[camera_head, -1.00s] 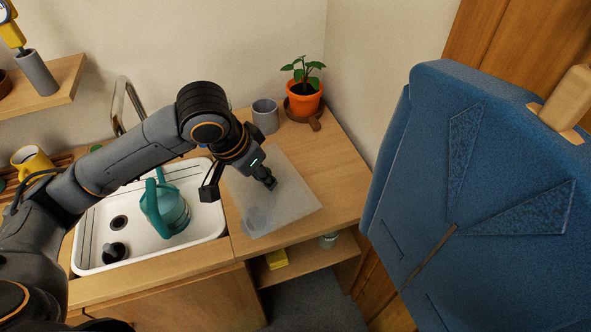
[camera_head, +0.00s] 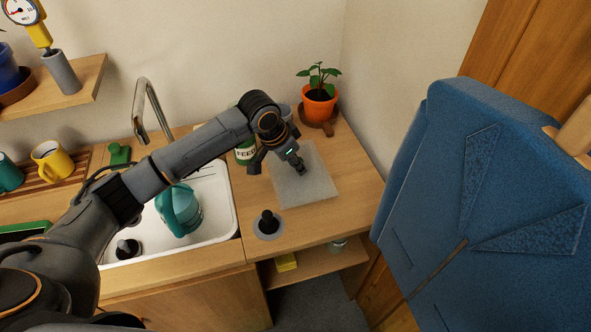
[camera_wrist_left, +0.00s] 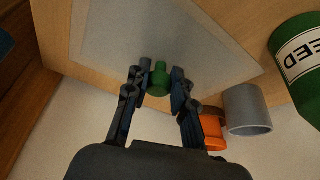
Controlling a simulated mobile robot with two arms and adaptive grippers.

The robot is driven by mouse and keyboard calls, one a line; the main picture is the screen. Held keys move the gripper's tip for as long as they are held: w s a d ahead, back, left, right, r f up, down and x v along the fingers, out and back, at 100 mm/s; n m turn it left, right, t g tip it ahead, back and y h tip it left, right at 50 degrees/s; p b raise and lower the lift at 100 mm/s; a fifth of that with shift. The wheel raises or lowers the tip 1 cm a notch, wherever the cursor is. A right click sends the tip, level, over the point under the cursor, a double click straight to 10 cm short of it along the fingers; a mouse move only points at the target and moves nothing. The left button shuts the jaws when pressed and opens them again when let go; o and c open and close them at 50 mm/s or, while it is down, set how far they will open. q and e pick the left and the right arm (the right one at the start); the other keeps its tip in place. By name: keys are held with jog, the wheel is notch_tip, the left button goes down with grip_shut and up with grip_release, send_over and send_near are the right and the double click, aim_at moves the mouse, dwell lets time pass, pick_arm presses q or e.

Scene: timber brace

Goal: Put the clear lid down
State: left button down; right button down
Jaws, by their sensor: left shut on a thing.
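The clear lid (camera_head: 315,187) is a translucent, frosted square sheet over the right part of the wooden counter. My left gripper (camera_head: 299,170) is above the middle of the lid. In the left wrist view, its fingers (camera_wrist_left: 155,84) are shut on the lid's green knob (camera_wrist_left: 158,80), and the pale sheet (camera_wrist_left: 110,30) spreads beyond them. The lid looks low and about level over the counter; I cannot tell whether it touches the wood. My right gripper is not in view.
A green FEED tin (camera_head: 245,152), a grey cup (camera_wrist_left: 247,110) and a potted plant (camera_head: 319,104) stand behind the lid. A black-knobbed grey disc (camera_head: 268,225) lies in front-left. The sink (camera_head: 222,205) holds a teal watering can (camera_head: 187,215). A blue chair-like backrest (camera_head: 470,200) is at right.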

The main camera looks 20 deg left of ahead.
aim_at(295, 171)
pick_arm(q)
jog(key=shift+w+f, duration=0.15)
jog(key=shift+f, duration=0.75)
jog(key=shift+w+f, duration=0.1)
jog(key=shift+f, duration=0.8)
jog(key=shift+f+p, duration=0.1)
jog(key=shift+p, duration=0.2)
jog(key=c, duration=1.1)
grip_release()
jog(key=v, duration=1.2)
